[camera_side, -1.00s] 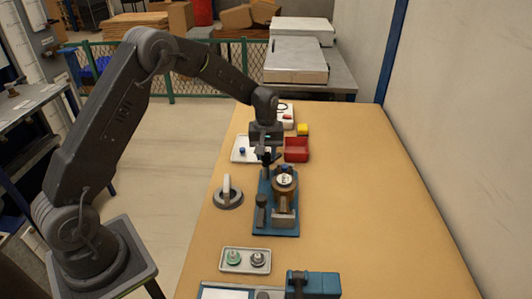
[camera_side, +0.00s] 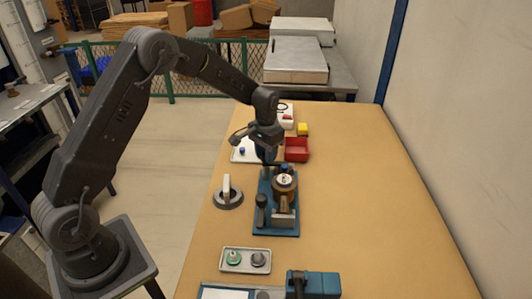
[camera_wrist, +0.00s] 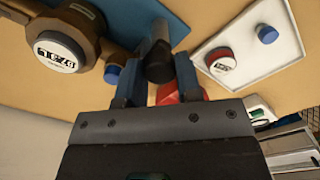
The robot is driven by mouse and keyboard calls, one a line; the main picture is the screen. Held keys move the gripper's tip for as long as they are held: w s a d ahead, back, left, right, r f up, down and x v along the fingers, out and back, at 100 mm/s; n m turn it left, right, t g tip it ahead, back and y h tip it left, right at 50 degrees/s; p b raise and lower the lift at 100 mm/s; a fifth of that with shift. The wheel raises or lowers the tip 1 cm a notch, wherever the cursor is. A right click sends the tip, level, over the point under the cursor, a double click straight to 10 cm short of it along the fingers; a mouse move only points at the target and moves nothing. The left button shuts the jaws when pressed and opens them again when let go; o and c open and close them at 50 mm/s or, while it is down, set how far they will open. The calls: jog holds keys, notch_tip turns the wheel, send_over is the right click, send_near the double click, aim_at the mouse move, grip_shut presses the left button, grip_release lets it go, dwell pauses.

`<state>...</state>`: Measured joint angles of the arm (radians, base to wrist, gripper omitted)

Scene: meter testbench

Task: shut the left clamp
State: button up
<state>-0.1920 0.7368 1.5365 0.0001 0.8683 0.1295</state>
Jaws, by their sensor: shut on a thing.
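A blue fixture (camera_side: 288,232) on the bench holds a brass-coloured meter (camera_side: 284,182). The meter's white dial also shows in the wrist view (camera_wrist: 57,52). My gripper (camera_side: 267,163) is at the fixture's far end, tilted. In the wrist view its two fingers are shut on the dark handle (camera_wrist: 160,62) of the clamp at that end, which looks to be the left clamp. In the side view my gripper largely hides this clamp. The other clamp's dark handle (camera_side: 261,208) stands at the near end. A blue cap (camera_wrist: 112,75) lies beside the fingers in the wrist view.
A white tray (camera_wrist: 285,62) with a red-ringed meter and a blue cap lies beyond. The bench's right side is clear.

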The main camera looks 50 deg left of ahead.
jog(key=shift+m, duration=0.5)
jog(key=o, duration=0.9)
jog(key=shift+o, duration=0.2)
notch_tip(320, 180, up, 14)
